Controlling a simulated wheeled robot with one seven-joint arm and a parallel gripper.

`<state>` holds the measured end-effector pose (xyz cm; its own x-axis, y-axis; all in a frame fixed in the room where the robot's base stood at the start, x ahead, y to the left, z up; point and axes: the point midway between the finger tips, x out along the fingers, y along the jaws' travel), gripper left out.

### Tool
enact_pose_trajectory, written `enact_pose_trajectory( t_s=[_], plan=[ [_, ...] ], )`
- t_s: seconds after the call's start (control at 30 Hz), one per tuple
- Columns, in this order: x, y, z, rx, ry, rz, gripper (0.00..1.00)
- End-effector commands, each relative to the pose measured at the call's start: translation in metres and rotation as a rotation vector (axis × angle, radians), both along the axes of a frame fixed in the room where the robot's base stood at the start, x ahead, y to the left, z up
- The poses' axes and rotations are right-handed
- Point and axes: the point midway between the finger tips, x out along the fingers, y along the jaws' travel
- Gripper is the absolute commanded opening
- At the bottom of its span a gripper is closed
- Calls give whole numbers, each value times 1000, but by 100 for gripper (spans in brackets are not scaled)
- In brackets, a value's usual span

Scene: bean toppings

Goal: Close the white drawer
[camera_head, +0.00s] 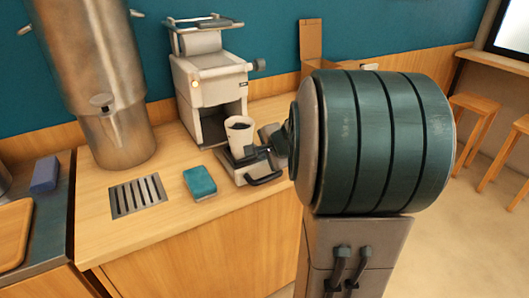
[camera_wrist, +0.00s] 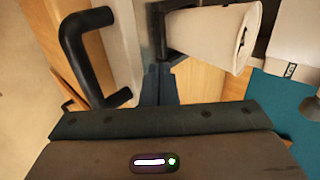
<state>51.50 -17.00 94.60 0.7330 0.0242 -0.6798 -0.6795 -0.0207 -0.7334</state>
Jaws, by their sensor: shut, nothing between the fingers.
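The white drawer (camera_head: 240,165) is at the base of the coffee machine (camera_head: 211,90), pulled out toward the counter's front. Its black bar handle (camera_head: 265,179) faces the front edge and shows large at the upper left of the wrist view (camera_wrist: 76,60). A white cup (camera_head: 239,133) with dark contents stands over the drawer; it also shows in the wrist view (camera_wrist: 218,38). My gripper (camera_head: 254,152) is shut and empty, just beside the cup and above the drawer by its handle. In the wrist view its fingertips (camera_wrist: 161,68) point at the drawer area; I cannot tell whether they touch it.
A teal sponge (camera_head: 200,183) and a metal grate (camera_head: 138,196) lie left of the drawer. A large metal urn (camera_head: 95,75) stands at the back left. An open brown box (camera_head: 312,45) is behind. The right part of the counter is largely hidden.

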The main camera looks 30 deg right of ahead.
Motion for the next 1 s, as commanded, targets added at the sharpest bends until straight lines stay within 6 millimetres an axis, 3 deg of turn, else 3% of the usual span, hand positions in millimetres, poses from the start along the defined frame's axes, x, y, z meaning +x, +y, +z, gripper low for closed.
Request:
enact_pose_trajectory(
  t_s=[0.1,0.3,0.87,1.0],
  plan=[
    [15,1,-17,1,2,2,0],
    [33,1,-32,-1,1,2,0],
    [40,2,-36,-2,0,3,0],
    [49,3,-35,-1,0,5,0]
  ],
)
